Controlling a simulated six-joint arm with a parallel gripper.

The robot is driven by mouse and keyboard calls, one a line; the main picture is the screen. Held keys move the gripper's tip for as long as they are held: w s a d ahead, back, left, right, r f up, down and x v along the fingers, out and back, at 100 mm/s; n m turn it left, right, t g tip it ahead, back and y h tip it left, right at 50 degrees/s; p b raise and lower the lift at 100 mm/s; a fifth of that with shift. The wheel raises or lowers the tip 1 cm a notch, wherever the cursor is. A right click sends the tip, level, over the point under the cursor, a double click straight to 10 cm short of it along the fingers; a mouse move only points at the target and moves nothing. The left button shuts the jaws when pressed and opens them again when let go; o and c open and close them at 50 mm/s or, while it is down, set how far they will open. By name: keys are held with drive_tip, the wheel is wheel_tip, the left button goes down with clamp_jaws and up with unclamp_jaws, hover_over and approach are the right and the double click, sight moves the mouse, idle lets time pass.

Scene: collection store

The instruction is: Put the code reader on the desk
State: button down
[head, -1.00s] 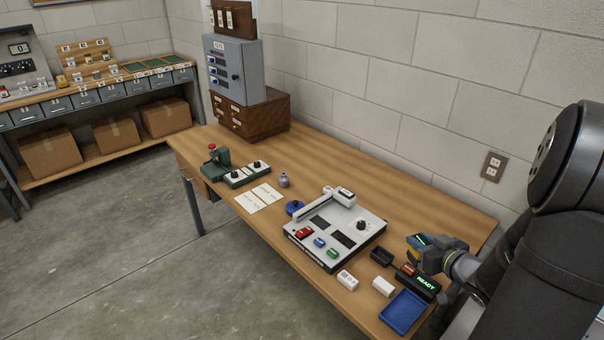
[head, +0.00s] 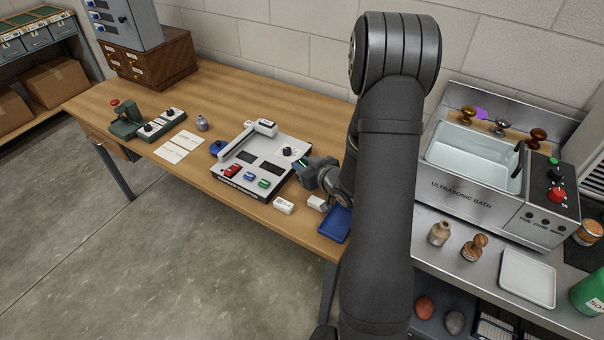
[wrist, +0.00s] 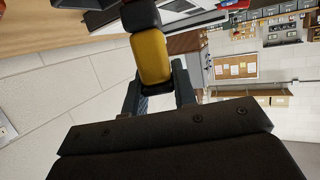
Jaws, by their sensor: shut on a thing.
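The code reader, yellow and black in the wrist view (wrist: 151,55), is held between the two fingers of my gripper (wrist: 160,92). In the head view only a small dark part of the reader (head: 301,166) with a blue-green patch shows at the tip of my gripper (head: 312,171). My gripper is shut on it beside the right corner of the white device on the wooden desk (head: 250,88). Whether the reader touches anything below is not clear. My arm hides the desk's right end.
The white panel device (head: 262,160) has coloured buttons. A blue tray (head: 335,224) and a white block (head: 284,205) lie near the front edge. The desk's back strip is clear. An ultrasonic bath (head: 470,185) stands on the bench to the right.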

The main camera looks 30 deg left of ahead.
drive_tip(key=shift+a+f, duration=0.15)
drive_tip(key=shift+f, duration=1.95)
drive_tip(key=c, duration=1.2)
unclamp_jaws()
drive_tip(key=shift+f, duration=0.15)
drive_tip(key=shift+o, duration=0.2)
drive_tip(key=shift+r, duration=0.25)
drive_tip(key=v, duration=1.2)
drive_tip(key=shift+f, duration=0.15)
